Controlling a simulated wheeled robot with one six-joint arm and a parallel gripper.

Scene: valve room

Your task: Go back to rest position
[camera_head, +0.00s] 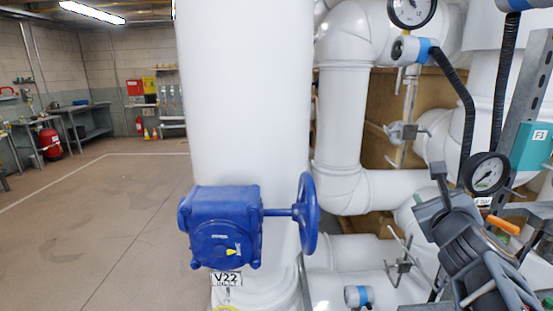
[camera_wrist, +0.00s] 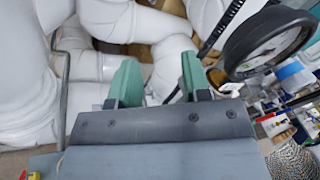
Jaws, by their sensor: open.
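My gripper (camera_wrist: 160,80) shows in the wrist view with its two green fingers apart and nothing between them. White pipes lie beyond the fingers. In the head view my arm reaches in from the lower right, and its grey and black end is in front of the white pipework, close to a round pressure gauge (camera_head: 487,173). A gauge (camera_wrist: 268,48) also shows large at the upper right of the wrist view, beside the right finger.
A blue valve gearbox (camera_head: 222,228) with a blue handwheel (camera_head: 308,213) stands on a thick white pipe (camera_head: 243,90), with a V22 label (camera_head: 226,279) below. Grey perforated struts (camera_head: 527,100) are close on the right. The floor (camera_head: 105,220) at left is clear.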

